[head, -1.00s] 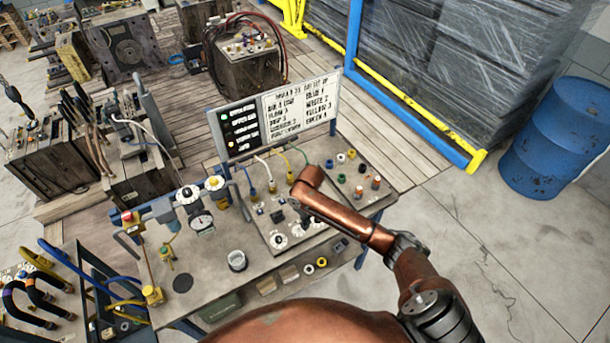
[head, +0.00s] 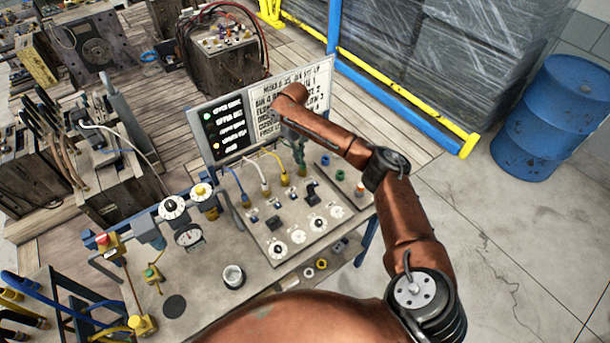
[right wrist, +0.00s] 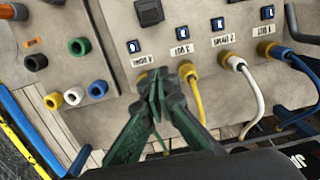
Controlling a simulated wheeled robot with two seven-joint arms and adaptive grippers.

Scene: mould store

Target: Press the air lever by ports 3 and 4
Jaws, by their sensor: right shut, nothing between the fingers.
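The black air lever (head: 312,190) by ports 3 and 4 stands on the sloped grey panel (head: 275,232), below the yellow plug (head: 285,178). It also shows at the top of the right wrist view (right wrist: 150,12). A second black lever (head: 273,222) is further left. My right gripper (head: 300,160) is shut and empty, its green fingers pointing down at the panel's back edge, behind the lever and apart from it. In the right wrist view its fingertips (right wrist: 158,76) cover the fourth port, next to the yellow plug (right wrist: 188,72). My left gripper is out of view.
A display board (head: 240,130) stands behind the panel, partly covered by my right arm. White (head: 265,189) and blue plugs (head: 245,200) fill other ports. Gauges (head: 188,235) and a cup (head: 233,276) are on the left. Open floor lies right of the table.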

